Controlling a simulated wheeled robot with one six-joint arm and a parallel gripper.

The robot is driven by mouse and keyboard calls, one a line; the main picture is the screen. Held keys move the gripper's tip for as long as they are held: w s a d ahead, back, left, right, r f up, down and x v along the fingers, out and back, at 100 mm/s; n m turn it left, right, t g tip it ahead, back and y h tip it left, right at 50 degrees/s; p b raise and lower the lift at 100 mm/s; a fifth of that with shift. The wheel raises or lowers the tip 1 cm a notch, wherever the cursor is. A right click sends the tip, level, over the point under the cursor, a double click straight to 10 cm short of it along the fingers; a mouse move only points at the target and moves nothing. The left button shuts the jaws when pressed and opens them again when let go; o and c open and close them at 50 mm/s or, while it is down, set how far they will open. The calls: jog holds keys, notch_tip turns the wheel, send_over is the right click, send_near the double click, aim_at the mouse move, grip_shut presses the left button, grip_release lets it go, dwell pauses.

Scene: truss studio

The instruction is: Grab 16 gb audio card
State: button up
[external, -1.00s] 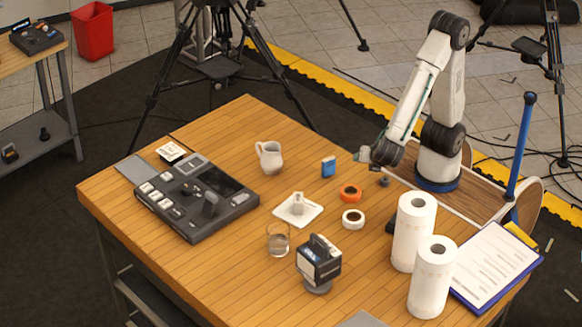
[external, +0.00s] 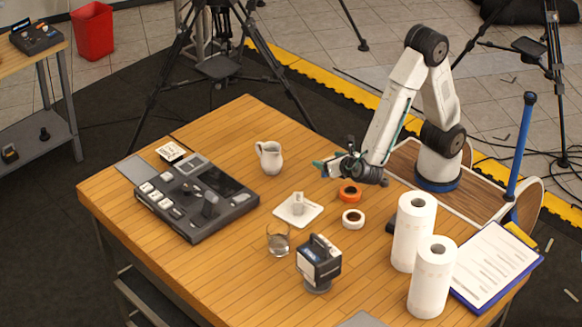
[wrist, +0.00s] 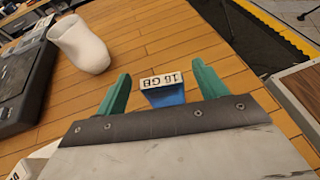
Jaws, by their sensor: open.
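The 16 GB card (wrist: 164,92) is a small blue block with a white top edge printed "16 GB", upside down in the wrist view. It stands on the wooden table between my gripper's two green fingers, with gaps at both sides. My gripper (wrist: 161,74) is open and empty.
A white pitcher (external: 269,157) stands left of my gripper. A white dish (external: 285,212), a glass (external: 278,246) and paper towel rolls (external: 405,248) stand nearer the camera.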

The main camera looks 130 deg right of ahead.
jog(key=shift+s+d+f, duration=0.1)
jog(key=shift+d+f, duration=0.1)
jog(key=shift+d, duration=0.2)
jog(key=c, duration=1.1)
jog(key=shift+o, duration=0.2)
